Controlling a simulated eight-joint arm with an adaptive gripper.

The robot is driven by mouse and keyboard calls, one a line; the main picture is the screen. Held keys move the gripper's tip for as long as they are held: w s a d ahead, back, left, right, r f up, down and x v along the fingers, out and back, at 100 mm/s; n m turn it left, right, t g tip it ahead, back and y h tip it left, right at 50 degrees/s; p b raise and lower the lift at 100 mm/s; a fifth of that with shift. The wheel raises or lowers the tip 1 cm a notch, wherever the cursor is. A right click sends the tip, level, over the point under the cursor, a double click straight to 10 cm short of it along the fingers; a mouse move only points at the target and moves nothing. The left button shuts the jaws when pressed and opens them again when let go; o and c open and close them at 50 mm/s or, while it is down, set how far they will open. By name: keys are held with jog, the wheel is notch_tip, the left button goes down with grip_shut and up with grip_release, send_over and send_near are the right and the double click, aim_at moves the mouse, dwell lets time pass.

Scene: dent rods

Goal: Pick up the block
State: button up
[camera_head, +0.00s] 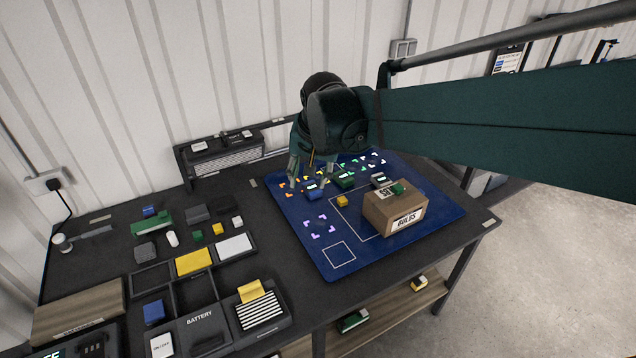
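My gripper (311,176) hangs over the back left part of the blue mat (290,220), with its two fingers spread apart. Nothing shows between the fingers. A blue block (311,192) lies on the mat just below and in front of the fingers. A green block (344,181) lies just to the right of them. A small yellow block (342,201) sits nearer the mat's middle. A small green block (397,188) is on top of the cardboard box. Which block the task means cannot be told. The gripper's height above the mat is hard to judge.
The cardboard box (396,214) marked BULBS stands right of the yellow block. A divided tray (222,278) and several loose blocks cover the left of the black table. A low rack (225,157) stands behind. The mat's front left is clear.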

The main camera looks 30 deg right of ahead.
jog(key=w+d+f+m+g, duration=0.1)
jog(key=w+d+f+m, duration=0.3)
jog(key=w, duration=0.3)
jog(key=m+g+b, duration=0.3)
jog(key=m+b, duration=0.1)
jog(key=m, duration=0.3)
send_over(340, 200)
jog(key=shift+y, duration=0.3)
jog(key=f, duration=2.2)
jog(key=shift+a+f, duration=0.2)
jog(key=shift+f, duration=0.05)
jog(key=shift+d+f, duration=0.25)
jog(key=shift+f, duration=0.1)
jog(key=shift+f, duration=0.15)
jog(key=shift+f, duration=1.15)
